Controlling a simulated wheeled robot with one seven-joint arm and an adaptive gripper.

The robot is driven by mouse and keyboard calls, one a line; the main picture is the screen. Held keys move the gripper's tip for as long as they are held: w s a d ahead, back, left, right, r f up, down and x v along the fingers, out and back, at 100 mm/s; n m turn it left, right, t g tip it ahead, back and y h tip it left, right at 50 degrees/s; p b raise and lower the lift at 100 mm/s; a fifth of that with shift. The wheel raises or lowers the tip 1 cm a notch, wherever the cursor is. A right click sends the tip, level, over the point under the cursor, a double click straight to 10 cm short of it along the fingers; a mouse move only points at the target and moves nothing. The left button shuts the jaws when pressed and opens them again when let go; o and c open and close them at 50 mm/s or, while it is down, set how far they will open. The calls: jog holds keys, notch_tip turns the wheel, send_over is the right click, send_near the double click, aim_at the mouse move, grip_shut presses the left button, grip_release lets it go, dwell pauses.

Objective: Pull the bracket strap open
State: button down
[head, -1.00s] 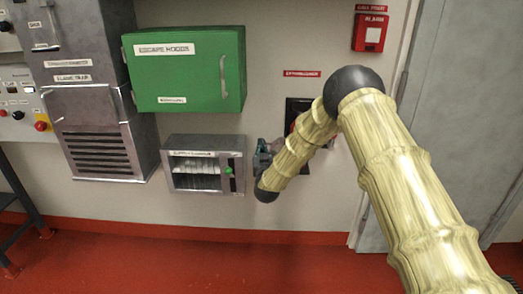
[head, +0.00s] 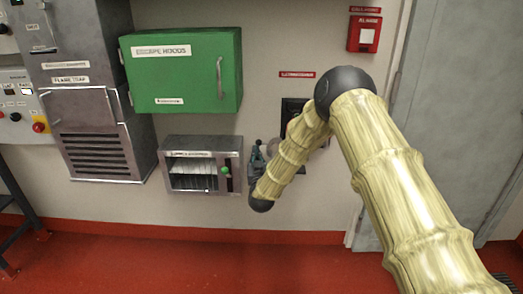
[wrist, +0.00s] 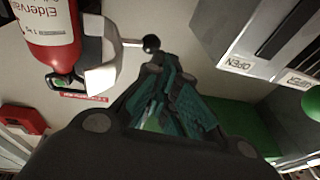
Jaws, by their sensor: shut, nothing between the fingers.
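A red fire extinguisher (wrist: 48,35) with a white label shows at the upper left of the wrist view. A white bracket strap (wrist: 101,60) lies around its side, and a short lever with a black ball knob (wrist: 151,43) sticks out from it. My gripper (wrist: 166,75) is shut and empty, its fingertips just below the knob in the picture; I cannot tell whether they touch. In the head view my gripper (head: 258,156) is partly hidden behind my arm. The extinguisher is almost wholly covered there, with part of its dark backing (head: 291,107) showing.
A grey cabinet (head: 206,143) with a glazed front and green knob stands just left of my gripper. A green escape hoods box (head: 200,108) hangs above it. A red alarm box (head: 365,34) is at the upper right, beside a grey door (head: 435,110).

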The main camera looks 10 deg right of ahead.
jog(key=s+a+f, duration=0.2)
jog(key=s+a, duration=0.1)
jog(key=s, duration=0.6)
jog(key=s+d+f+n+g+y, duration=0.1)
jog(key=s+f+g, duration=0.3)
jog(key=s+f, duration=0.55)
jog(key=s+d+f+g+y, duration=0.1)
jog(key=s+f+g, duration=0.3)
jog(key=s+f, duration=0.55)
jog(key=s+d+f+g, duration=0.25)
jog(key=s+f, duration=0.35)
jog(key=s, duration=0.3)
jog(key=s+d+f+g, duration=0.1)
jog(key=s+f+g, duration=0.4)
jog(key=s, duration=0.4)
jog(key=s+d+f+g+p, duration=0.1)
jog(key=s+d+g, duration=0.1)
jog(key=s, duration=0.9)
jog(key=s+d+g, duration=0.2)
jog(key=s+g, duration=0.1)
jog(key=s, duration=0.8)
notch_tip(320, 180, up, 14)
jog(key=p, duration=1.4)
jog(key=shift+w+r+p, duration=0.2)
jog(key=shift+w+p, duration=0.05)
jog(key=shift+p, duration=0.1)
